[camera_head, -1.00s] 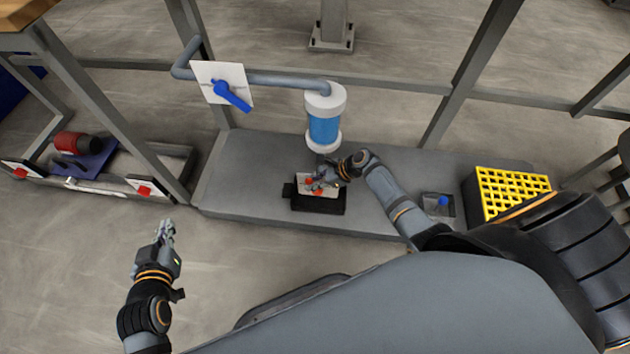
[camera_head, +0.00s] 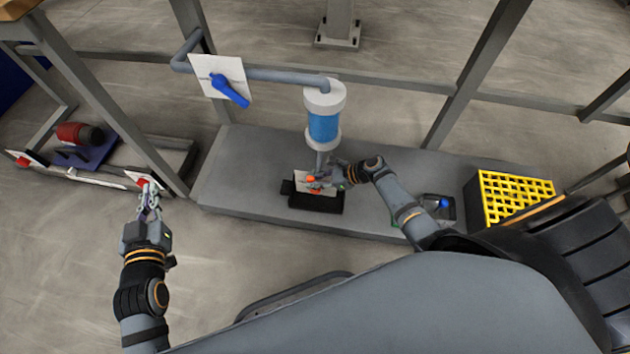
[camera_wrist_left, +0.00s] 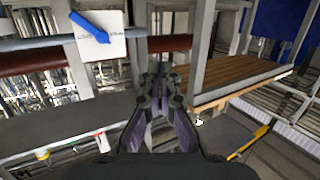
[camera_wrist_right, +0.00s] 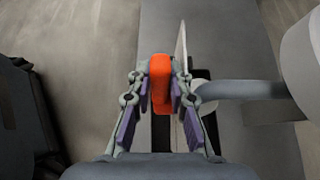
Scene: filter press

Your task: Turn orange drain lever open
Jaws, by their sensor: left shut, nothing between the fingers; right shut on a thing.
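The orange drain lever (camera_head: 311,179) stands by a white plate on a black box (camera_head: 316,203) below the blue-and-white filter housing (camera_head: 323,127). My right gripper (camera_head: 325,182) is at the lever in the head view and covers part of it. In the right wrist view the lever (camera_wrist_right: 160,82) is upright between the two fingers, and the right gripper (camera_wrist_right: 160,90) is shut on it. My left gripper (camera_head: 150,200) is shut and empty over the floor at the left, close to the end of the low frame. In the left wrist view its fingertips (camera_wrist_left: 160,78) are together.
A blue lever (camera_head: 229,89) on a white plate sits on the pipe left of the filter. A yellow grid crate (camera_head: 512,196) and a small tray with a blue knob (camera_head: 443,203) are at the right. A red pump (camera_head: 80,134) is at the left.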

